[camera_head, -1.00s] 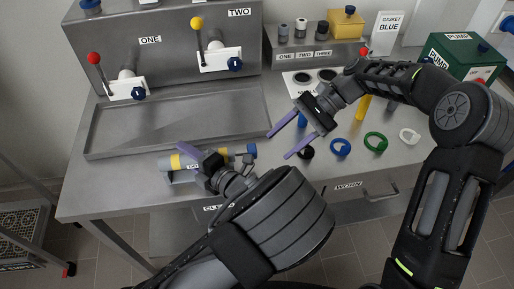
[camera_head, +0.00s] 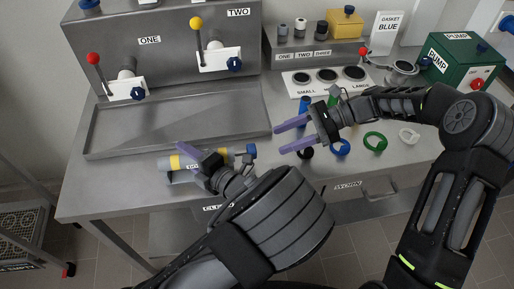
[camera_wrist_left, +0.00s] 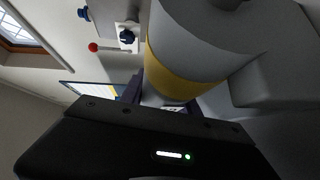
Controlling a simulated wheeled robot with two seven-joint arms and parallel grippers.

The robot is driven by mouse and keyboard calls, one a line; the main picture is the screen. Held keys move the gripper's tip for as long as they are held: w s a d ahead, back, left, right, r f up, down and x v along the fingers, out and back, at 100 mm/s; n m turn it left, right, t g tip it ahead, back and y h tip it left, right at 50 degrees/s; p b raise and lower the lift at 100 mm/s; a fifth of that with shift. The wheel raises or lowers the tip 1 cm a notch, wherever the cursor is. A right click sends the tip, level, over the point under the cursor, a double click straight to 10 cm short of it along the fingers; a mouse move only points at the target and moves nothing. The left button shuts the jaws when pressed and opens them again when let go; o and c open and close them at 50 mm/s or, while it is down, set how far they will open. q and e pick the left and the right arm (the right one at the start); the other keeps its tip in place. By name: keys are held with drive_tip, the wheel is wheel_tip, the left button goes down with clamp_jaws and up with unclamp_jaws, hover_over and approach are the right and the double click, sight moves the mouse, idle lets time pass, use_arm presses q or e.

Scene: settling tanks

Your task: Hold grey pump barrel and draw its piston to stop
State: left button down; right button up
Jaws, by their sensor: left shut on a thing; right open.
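The grey pump barrel (camera_head: 172,163) with a yellow band lies on its side on the bench, in front of the metal tray. Its blue piston end (camera_head: 251,151) sticks out to the right. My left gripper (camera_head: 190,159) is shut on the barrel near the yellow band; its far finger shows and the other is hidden. In the left wrist view the barrel (camera_wrist_left: 205,35) fills the upper middle, close to the jaws. My right gripper (camera_head: 280,139) is open and empty, its purple fingers pointing left toward the blue end, with a gap between. The middle of the piston is hidden behind my left gripper.
Blue (camera_head: 341,147), green (camera_head: 375,142) and white (camera_head: 409,136) rings lie on the bench to the right. A shallow metal tray (camera_head: 180,140) lies behind the barrel. A white panel with dark round holes (camera_head: 316,87) and a green pump box (camera_head: 455,62) stand further back.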

sight(246, 152)
drive_tip(key=x, duration=0.8)
drive_tip(key=shift+a+f, duration=0.1)
drive_tip(key=shift+a, duration=0.2)
clamp_jaws()
idle(1.0)
